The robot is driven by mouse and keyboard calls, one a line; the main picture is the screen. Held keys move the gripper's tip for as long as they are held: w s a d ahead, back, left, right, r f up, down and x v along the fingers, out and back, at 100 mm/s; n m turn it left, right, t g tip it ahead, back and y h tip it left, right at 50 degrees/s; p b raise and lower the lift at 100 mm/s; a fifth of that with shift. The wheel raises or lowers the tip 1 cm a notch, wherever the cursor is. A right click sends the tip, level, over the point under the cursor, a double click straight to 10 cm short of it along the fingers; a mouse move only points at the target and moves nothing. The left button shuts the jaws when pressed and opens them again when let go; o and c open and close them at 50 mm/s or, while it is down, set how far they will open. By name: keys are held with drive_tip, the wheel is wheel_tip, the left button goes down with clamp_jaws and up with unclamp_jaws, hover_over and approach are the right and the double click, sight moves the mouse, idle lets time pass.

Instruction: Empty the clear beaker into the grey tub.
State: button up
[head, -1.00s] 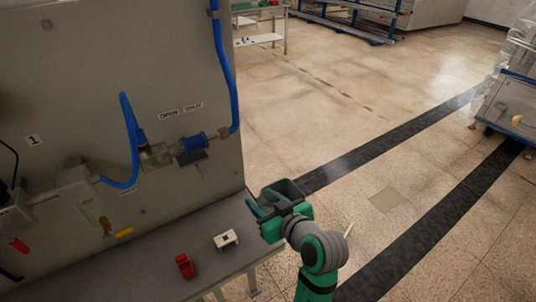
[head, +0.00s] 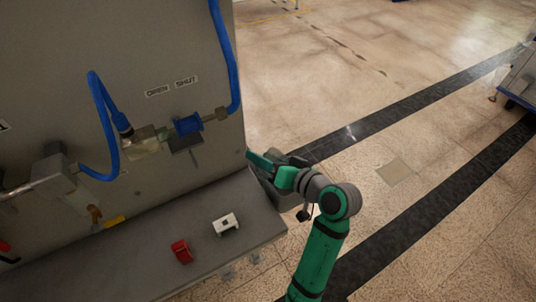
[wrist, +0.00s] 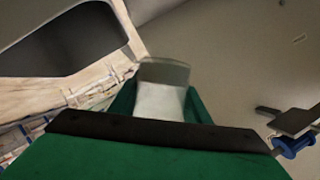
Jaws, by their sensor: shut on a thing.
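My gripper (head: 264,160) is just past the right end of the bench, pointing left. In the wrist view it is shut on the clear beaker (wrist: 163,80), which has pale, whitish contents in its lower part. The beaker cannot be made out in the head view. The grey tub (head: 278,193) is beside the bench end, largely hidden by my gripper and wrist. In the wrist view the tub (wrist: 30,18) shows at the upper left with a dark interior. The beaker appears to the right of its opening, apart from it in the picture.
A grey panel (head: 150,60) with blue hoses and a blue valve (head: 188,124) stands at the left. A red item (head: 181,251) and a white block (head: 226,224) lie on the bench (head: 130,270). Open floor with dark strips lies to the right.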

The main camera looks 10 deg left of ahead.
drive_tip(key=m+y, duration=0.1)
drive_tip(key=m, duration=0.1)
drive_tip(key=m+y, duration=0.1)
drive_tip(key=m, duration=0.2)
drive_tip(key=f+m+y, duration=0.1)
drive_tip(key=m+y, duration=0.1)
drive_tip(key=m, duration=0.1)
drive_tip(key=shift+w+d, duration=0.1)
drive_tip(key=shift+d, duration=0.1)
drive_tip(key=shift+w+d+r+m+t+y, duration=0.2)
drive_tip(key=shift+r+m+y, duration=0.15)
drive_tip(key=shift+m, duration=0.45)
drive_tip(key=shift+w+d+r+m+t+y, duration=0.15)
drive_tip(key=shift+d+r+m+t+y, duration=0.2)
drive_tip(key=shift+m, duration=0.45)
drive_tip(key=shift+a, duration=0.15)
drive_tip(key=shift+s, duration=0.1)
